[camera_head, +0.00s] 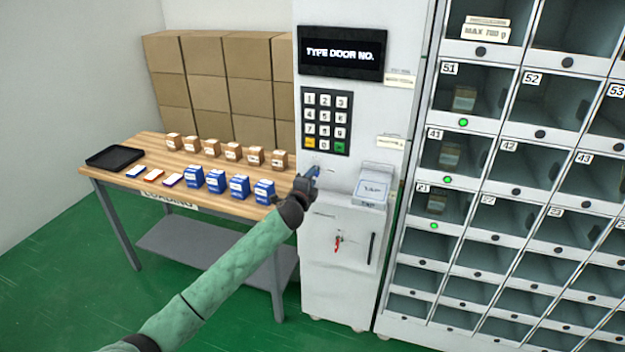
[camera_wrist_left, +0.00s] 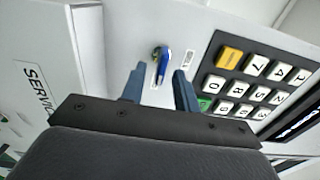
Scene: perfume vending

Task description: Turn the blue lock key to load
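The blue lock key (camera_wrist_left: 162,63) sticks out of a round silver lock on the white vending machine front, beside the keypad. In the wrist view it shows between my left gripper's (camera_wrist_left: 159,72) two blue-grey fingertips, with a visible gap on each side. The fingers are open and not closed on the key. In the head view my left gripper (camera_head: 311,180) is at the machine front, just below the keypad, and mostly hides the lock. Whether the fingertips reach around the key in depth is hard to tell. My right gripper is not in view.
The keypad (camera_head: 326,121) and a display (camera_head: 342,52) reading "TYPE DOOR NO." are above the lock. A white tap pad (camera_head: 372,190) juts out to the right. A red key (camera_head: 338,243) hangs lower down. A wooden loading table (camera_head: 125,180) with small boxes stands left, numbered lockers (camera_head: 490,130) right.

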